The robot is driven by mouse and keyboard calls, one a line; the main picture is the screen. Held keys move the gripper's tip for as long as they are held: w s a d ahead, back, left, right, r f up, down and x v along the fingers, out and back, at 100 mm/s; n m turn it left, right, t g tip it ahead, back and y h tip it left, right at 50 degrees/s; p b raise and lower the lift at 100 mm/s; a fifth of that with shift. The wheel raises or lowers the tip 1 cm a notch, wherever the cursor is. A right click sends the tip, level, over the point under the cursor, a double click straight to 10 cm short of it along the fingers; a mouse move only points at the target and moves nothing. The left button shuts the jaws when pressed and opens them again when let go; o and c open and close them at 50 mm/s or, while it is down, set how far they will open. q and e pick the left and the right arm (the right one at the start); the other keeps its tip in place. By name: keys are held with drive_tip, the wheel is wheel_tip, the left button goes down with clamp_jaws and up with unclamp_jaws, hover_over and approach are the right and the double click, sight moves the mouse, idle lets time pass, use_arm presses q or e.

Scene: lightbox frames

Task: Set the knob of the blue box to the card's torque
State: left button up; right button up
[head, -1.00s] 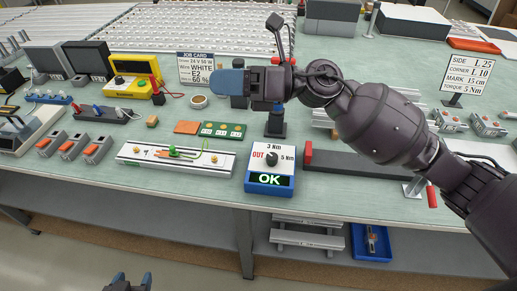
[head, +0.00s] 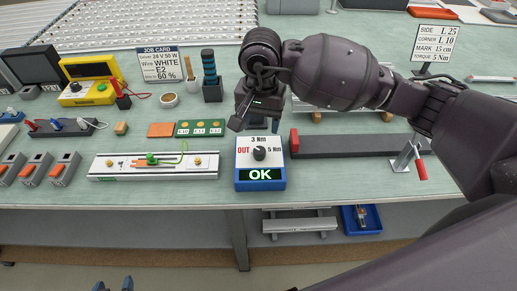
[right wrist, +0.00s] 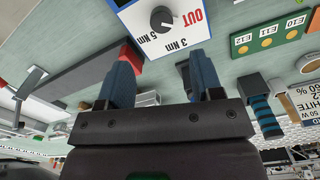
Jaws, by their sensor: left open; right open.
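The blue box (head: 260,184) sits at the table's front edge with its display reading OK. Its white top carries a dark round knob (head: 259,153), with OUT in red at the left, 3 Nm behind and 5 Nm at the right. I cannot tell surely where the knob points. The card (head: 436,42) at the back right reads torque 5 Nm. My right gripper (head: 258,121) points down just behind the box. In the right wrist view its blue fingers (right wrist: 162,78) are apart and empty, with the knob (right wrist: 162,19) beyond them. My left gripper (head: 113,286) is open at the bottom edge.
A dark bar with a red end (head: 350,145) lies right of the box, near a red-handled clamp (head: 421,170). A white fixture (head: 150,165) lies to its left. A green plate (head: 200,128) and a dark holder (head: 212,90) stand behind. A job card (head: 160,63) stands further back.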

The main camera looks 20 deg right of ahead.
sight(259, 150)
wheel_tip(259, 150, down, 11)
drive_tip(key=shift+a+r, duration=0.1)
drive_tip(key=shift+r, duration=0.05)
idle(0.4)
drive_tip(key=shift+c, duration=0.2)
drive_tip(key=c, duration=0.9)
